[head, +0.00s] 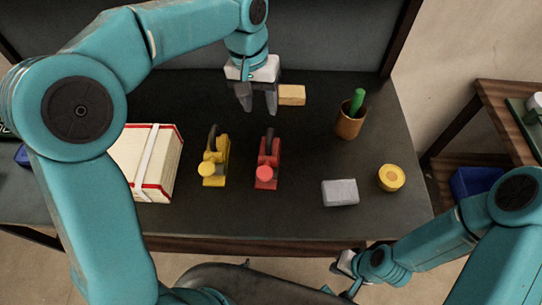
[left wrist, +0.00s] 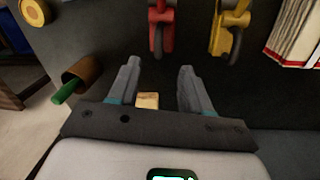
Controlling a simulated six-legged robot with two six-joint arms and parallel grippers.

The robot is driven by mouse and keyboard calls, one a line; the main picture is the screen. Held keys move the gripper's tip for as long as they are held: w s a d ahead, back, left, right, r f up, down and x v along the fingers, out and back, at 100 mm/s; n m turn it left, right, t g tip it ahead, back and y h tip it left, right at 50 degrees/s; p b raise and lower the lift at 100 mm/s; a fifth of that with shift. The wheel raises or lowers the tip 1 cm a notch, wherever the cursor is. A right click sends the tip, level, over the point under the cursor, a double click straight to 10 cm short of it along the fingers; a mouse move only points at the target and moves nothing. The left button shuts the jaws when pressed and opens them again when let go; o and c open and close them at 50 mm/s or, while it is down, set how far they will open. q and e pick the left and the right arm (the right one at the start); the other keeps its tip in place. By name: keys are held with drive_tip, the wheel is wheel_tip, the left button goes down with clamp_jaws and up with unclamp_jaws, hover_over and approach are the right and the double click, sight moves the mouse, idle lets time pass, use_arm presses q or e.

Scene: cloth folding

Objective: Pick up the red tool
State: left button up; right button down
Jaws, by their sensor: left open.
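The red tool (head: 267,162) stands on the dark table near its middle, with a round light-red knob at its near end and a dark handle at its far end. It also shows at the top of the left wrist view (left wrist: 161,25), partly cut off. My left gripper (head: 259,110) points down over the table, beyond the red tool's far end. Its fingers are apart with nothing between them, and it does not touch the tool. My right gripper (head: 345,264) is low at the table's front edge, and its fingers are not clear.
A similar yellow tool (head: 215,160) stands left of the red one. A strapped white-and-red box (head: 163,165) is farther left. A wooden block (head: 292,95) lies close right of my left gripper. A cup with a green item (head: 350,122), grey block (head: 340,193) and yellow roll (head: 391,178) are right.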

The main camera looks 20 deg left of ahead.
use_arm(q)
approach(268, 145)
wheel_tip(268, 145, down, 5)
drive_tip(key=shift+w+d+f, duration=0.1)
drive_tip(key=shift+d+f, duration=0.05)
drive_tip(key=shift+s+d+f, duration=0.1)
drive_tip(key=shift+s+f, duration=0.05)
drive_tip(key=shift+s, duration=0.05)
drive_tip(key=shift+d+f, duration=0.1)
drive_tip(key=shift+f, duration=0.2)
drive_tip(key=f, duration=0.4)
drive_tip(key=shift+w+d+p, duration=0.15)
drive_tip(key=shift+w+p, duration=0.05)
drive_tip(key=shift+p, duration=0.1)
drive_tip(key=shift+s+d+f, duration=0.1)
drive_tip(key=shift+s+f, duration=0.05)
drive_tip(key=shift+f, duration=0.15)
clamp_jaws()
drive_tip(key=shift+w+r, duration=0.1)
drive_tip(key=shift+w, duration=0.1)
